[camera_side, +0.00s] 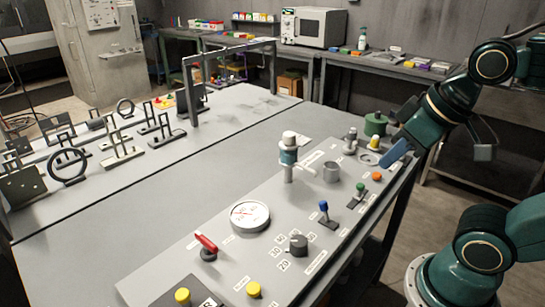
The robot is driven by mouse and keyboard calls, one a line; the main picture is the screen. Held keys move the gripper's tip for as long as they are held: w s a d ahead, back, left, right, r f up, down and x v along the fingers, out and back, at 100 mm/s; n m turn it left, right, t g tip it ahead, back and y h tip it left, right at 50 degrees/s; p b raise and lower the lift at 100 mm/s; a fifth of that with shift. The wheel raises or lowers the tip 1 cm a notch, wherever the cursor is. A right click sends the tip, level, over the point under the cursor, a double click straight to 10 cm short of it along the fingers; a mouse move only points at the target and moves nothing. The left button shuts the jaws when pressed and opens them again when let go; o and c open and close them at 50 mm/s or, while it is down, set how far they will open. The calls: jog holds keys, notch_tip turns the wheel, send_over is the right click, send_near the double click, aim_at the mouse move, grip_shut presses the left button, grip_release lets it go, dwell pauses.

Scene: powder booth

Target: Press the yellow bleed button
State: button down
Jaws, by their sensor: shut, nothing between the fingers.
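Several yellow pieces show on the grey panel (190,262), and I cannot read which one is labelled bleed. One yellow button (254,289) is at the panel's near edge. Another yellow button (182,296) sits on a dark plate to its left, partly cut by the frame. A small yellow-topped piece (374,142) stands at the panel's far right end. My gripper (388,163), with blue fingers, is shut and empty. It is over the panel's right end, close to the orange button (376,176) and apart from the two near yellow buttons.
A red lever (206,243), a white gauge (250,216), a dark knob (298,245), a blue-tipped lever (324,210), a green-tipped lever (360,189) and a tall white-and-blue valve (289,155) rise from the panel. A green round part (376,124) stands beside my gripper. Racked frames stand at left.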

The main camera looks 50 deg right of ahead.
jog(key=n+g+y, duration=0.7)
jog(key=n+y, duration=0.2)
jog(key=n, duration=0.1)
send_over(258, 283)
notch_tip(258, 283, down, 8)
jog(key=shift+r, duration=0.25)
jog(key=shift+f, duration=0.15)
jog(key=shift+f, duration=4.25)
